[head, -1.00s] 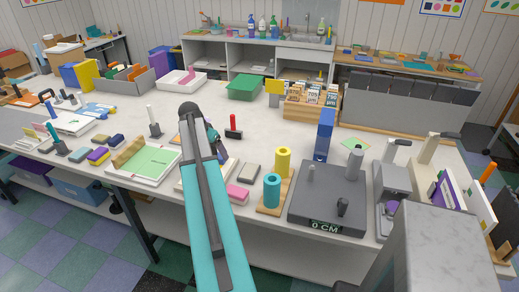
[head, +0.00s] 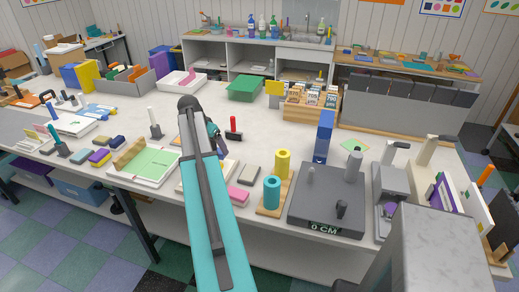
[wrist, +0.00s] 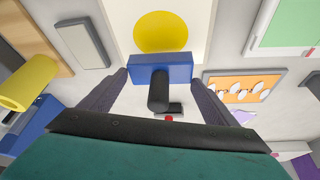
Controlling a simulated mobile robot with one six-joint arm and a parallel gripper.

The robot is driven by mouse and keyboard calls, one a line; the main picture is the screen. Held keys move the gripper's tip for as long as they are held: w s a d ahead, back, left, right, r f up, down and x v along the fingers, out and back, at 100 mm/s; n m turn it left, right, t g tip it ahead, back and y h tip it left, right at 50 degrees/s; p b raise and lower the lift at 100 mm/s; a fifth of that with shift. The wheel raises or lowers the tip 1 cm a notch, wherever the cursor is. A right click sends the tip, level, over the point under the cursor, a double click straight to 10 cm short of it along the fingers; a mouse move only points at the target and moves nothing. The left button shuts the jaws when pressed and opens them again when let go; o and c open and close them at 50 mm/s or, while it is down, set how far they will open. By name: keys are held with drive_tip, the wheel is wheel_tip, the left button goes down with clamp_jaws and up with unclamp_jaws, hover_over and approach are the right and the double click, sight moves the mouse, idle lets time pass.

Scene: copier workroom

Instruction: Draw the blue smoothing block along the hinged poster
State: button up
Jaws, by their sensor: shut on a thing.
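The blue smoothing block (wrist: 145,74) with a black handle shows in the wrist view. My gripper (wrist: 160,82) is shut on it, one finger at each end of the block. The block lies at the near edge of a white sheet with a large yellow disc (wrist: 160,32), which looks like the poster. I cannot tell whether the block touches the sheet, and its hinge is not visible. In the head view my arm hides the block and most of the area around it.
Beside the sheet are a grey block (wrist: 82,43) and an orange card with white ovals (wrist: 238,88). In the head view a pink block (head: 238,196), a teal cylinder (head: 271,192) and a grey machine (head: 325,200) stand right of my arm.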

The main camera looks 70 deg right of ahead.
drive_tip(key=shift+r+p, duration=0.75)
drive_tip(key=shift+r, duration=1)
